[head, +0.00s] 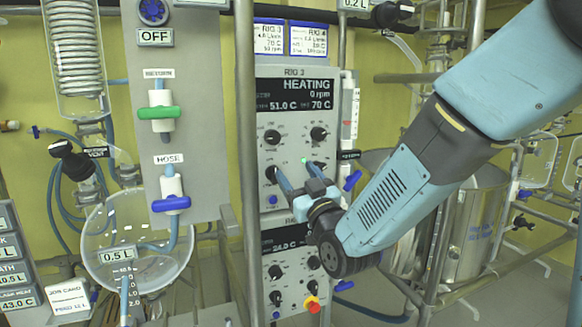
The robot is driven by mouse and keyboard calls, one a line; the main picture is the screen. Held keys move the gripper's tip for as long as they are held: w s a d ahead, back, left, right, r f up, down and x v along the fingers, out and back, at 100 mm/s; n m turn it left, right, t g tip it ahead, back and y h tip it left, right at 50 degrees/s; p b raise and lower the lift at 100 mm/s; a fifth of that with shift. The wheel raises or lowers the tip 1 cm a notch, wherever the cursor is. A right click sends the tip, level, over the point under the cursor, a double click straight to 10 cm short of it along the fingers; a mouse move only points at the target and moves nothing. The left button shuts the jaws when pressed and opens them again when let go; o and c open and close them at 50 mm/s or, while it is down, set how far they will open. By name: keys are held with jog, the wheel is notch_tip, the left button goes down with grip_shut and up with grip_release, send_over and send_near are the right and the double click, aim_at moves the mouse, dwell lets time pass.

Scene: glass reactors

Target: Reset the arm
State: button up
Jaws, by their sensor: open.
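My arm (485,80) comes in from the upper right and bends at a dark joint low in the middle. My gripper (292,167) is open, with its two light blue fingers pointing at the front of the RIG 3 control panel (263,121). The fingers are apart, with nothing seen between them. One fingertip is close to a black knob (271,174) on the left of the panel. Whether either finger touches the panel cannot be told.
A grey valve board (186,200) with green and blue handles stands left of the gripper. Metal posts (245,150) run beside the panel. A glass vessel (105,225) marked 0.5 L hangs at lower left. A steel drum (470,235) and pipe frames stand behind my arm.

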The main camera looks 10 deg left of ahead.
jog(key=shift+s+d+f, duration=0.15)
jog(key=shift+s+d, duration=0.05)
jog(key=shift+s, duration=0.1)
jog(key=d+f+m+g+h, duration=0.2)
jog(key=d+m+g+h, duration=0.5)
jog(key=d, duration=1.3)
jog(key=s+d+f+m+g+h, duration=0.1)
jog(key=s+d+g+h, duration=0.1)
jog(key=s+d, duration=0.4)
jog(key=s+d+f+m+g+h, duration=0.1)
jog(key=s+d+g+h, duration=0.2)
jog(key=s, duration=1)
jog(key=d+h, duration=0.1)
jog(key=d, duration=0.2)
jog(key=shift+s+d+f+g, duration=0.2)
jog(key=shift+d+f+g, duration=0.1)
jog(key=shift+f, duration=0.05)
